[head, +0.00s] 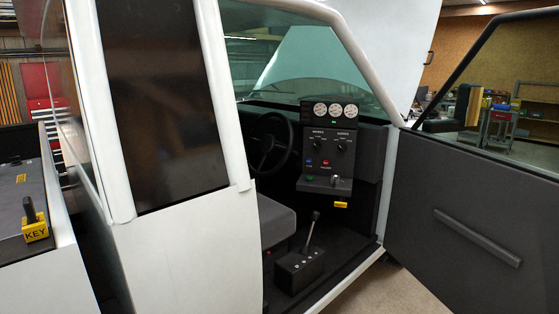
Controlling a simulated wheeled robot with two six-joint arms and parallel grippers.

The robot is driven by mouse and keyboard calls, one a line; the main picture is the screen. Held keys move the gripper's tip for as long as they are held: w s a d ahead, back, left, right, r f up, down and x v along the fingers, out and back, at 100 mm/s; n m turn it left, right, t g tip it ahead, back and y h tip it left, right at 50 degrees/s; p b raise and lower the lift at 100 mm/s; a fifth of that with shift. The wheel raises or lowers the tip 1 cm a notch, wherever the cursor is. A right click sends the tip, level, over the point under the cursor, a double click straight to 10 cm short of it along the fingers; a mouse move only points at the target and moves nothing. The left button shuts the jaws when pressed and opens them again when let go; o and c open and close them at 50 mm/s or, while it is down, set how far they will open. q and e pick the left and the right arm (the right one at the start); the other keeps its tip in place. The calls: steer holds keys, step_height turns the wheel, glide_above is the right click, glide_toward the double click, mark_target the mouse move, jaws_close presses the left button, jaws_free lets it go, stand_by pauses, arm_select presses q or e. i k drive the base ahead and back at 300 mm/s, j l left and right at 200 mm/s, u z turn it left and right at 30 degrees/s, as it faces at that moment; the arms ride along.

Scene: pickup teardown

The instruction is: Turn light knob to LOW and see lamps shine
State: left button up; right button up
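The dash panel (327,165) stands in the open pickup cab, right of the steering wheel. It carries two dark knobs side by side, a left knob (318,146) and a right knob (342,146), each under a white label. The lettering is too small to read surely, so I cannot tell which is the light knob or where either points. A small green light (333,122) shows below three round gauges (335,110). The pickup's outside lamps are not in view. Neither of my grippers is in view.
The open door (475,225) fills the right side, and the cab's white rear pillar and body (195,255) stand at left. The doorway between is free. A gear lever (311,232) rises from the cab floor. A yellow KEY block (35,231) sits far left.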

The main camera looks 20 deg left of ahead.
mark_target(341, 148)
steer(key=i+l, duration=0.25)
steer(key=i, duration=0.2)
steer(key=i+l+z, duration=0.1)
steer(key=i+l, duration=0.15)
steer(key=i, duration=0.2)
steer(key=i+l, duration=0.25)
steer(key=i, duration=0.2)
steer(key=i+l+z, duration=0.1)
steer(key=i, duration=0.35)
steer(key=i+l, duration=0.3)
steer(key=i, duration=0.15)
steer(key=z, duration=0.05)
